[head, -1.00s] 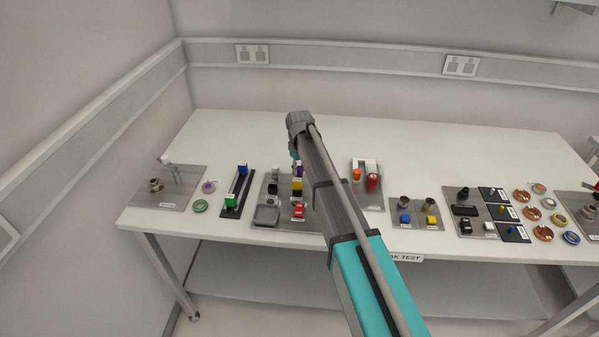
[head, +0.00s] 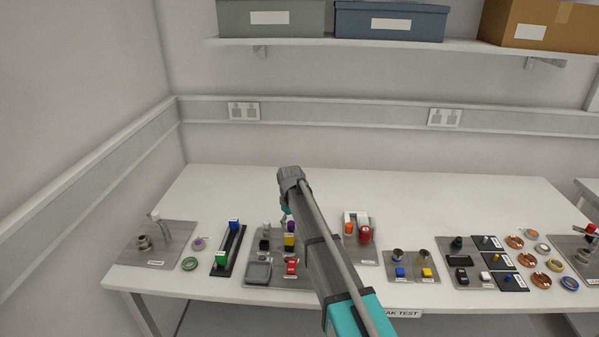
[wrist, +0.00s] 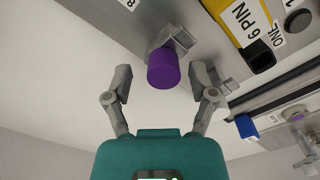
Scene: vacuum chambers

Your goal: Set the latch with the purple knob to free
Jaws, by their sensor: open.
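The purple knob (wrist: 163,72) sits on a grey latch bracket (wrist: 172,38) at the top middle of the wrist view. In the head view the purple knob (head: 291,227) shows small at the back of a grey plate, partly beside my arm. My gripper (wrist: 164,88) is open, with one finger on each side of the knob's line. The knob lies between and slightly beyond the fingertips, and I see no contact. In the head view my gripper (head: 286,214) is mostly hidden behind my arm.
A yellow 6 PIN block (wrist: 243,22) stands close to the right of the latch. A grey tray (head: 258,272) and a red part (head: 292,266) share the plate. A slider with blue (head: 234,224) and green blocks lies to the left. The table behind the plate is clear.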

